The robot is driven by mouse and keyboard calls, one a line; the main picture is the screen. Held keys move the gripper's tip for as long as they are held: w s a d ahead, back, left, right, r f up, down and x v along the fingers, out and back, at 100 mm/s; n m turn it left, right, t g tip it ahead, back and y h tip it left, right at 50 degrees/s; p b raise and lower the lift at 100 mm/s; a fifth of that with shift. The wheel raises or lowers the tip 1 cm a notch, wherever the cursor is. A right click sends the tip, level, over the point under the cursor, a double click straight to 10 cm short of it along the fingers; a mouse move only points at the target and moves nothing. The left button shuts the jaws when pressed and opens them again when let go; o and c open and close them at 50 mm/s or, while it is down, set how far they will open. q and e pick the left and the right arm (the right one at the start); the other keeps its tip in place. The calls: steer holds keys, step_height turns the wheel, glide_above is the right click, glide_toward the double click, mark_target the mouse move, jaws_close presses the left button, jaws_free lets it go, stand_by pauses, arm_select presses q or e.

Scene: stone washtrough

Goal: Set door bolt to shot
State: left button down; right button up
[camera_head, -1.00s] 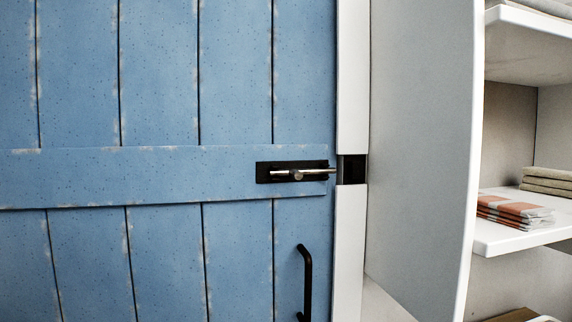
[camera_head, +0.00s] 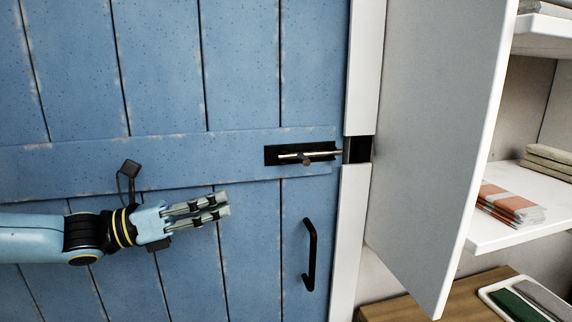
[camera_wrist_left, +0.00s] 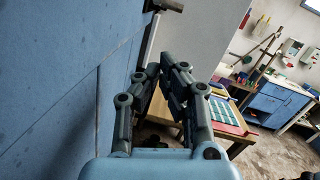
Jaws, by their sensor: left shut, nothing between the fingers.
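The door bolt (camera_head: 305,157) is a metal rod with a knob on a black plate, mounted on the crossbar of the blue plank door (camera_head: 240,60). Its rod tip reaches the door's right edge, beside the dark keeper (camera_head: 360,149) in the white frame; I cannot tell whether it enters. The knob sits near the middle of the plate. My left gripper (camera_head: 226,203) is in front of the door, left of and below the bolt, apart from it. Its fingers are together and empty, pointing right. They also show in the left wrist view (camera_wrist_left: 164,72). My right gripper is not in view.
A black pull handle (camera_head: 309,255) stands on the door below the bolt. A white panel (camera_head: 430,120) juts out right of the frame, with shelves of folded cloths (camera_head: 512,204) beyond. A wooden surface with a tray (camera_head: 525,300) is at lower right.

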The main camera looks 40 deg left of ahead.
arm_select(q)
steer(key=r+m, duration=0.1)
steer(key=m+h, duration=0.1)
steer(key=r+m+h, duration=0.1)
steer(key=shift+s+a+r+m+g, duration=0.25)
steer(key=shift+s+r+m+g, duration=0.05)
steer(key=shift+s+r, duration=0.05)
steer(key=shift+d+r+m, duration=0.1)
steer(key=shift+r+m, duration=0.1)
steer(key=shift+m, duration=0.1)
steer(key=b, duration=0.5)
glide_toward(314, 157)
steer(key=shift+s+d+r+h, duration=0.2)
steer(key=shift+s+d+h, duration=0.1)
steer(key=shift+s+d, duration=0.8)
steer(key=x, duration=0.2)
steer(key=shift+w+d+r, duration=0.2)
steer(key=shift+w+r, duration=0.1)
steer(key=shift+w+d, duration=0.45)
steer(key=shift+w, duration=0.05)
